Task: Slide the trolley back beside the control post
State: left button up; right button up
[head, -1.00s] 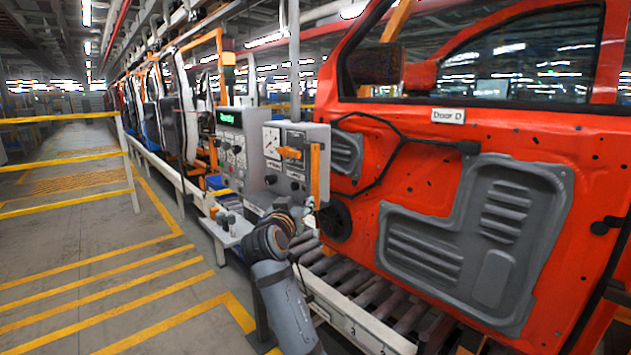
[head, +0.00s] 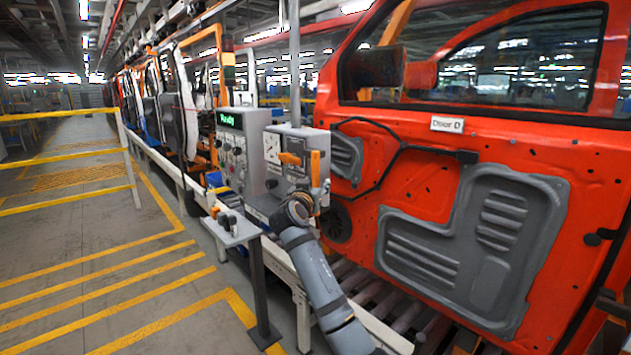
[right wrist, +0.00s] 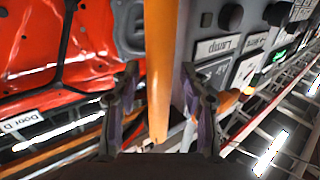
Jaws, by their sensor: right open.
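The grey unit with a dial and an orange lever, which I take for the trolley (head: 272,150), stands in front of the red door. An upright orange handle (head: 315,168) is on its right side. The control post (head: 229,150), a grey box with a green "Ready" display, is just left of it; I cannot tell the gap between them. My right gripper (head: 318,195) is at the lower part of the handle. In the right wrist view, its open fingers (right wrist: 160,78) stand on either side of the orange handle (right wrist: 161,45). My left gripper is out of view.
The red door (head: 590,150), labelled Door D, fills the right side above a roller conveyor (head: 375,295). A small shelf on a dark post (head: 262,290) stands left of my right arm. Yellow rails (head: 70,160) border the free floor at left.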

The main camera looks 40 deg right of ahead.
jog(key=shift+c, duration=0.5)
grip_shut()
jog(key=shift+w+d+f, duration=0.1)
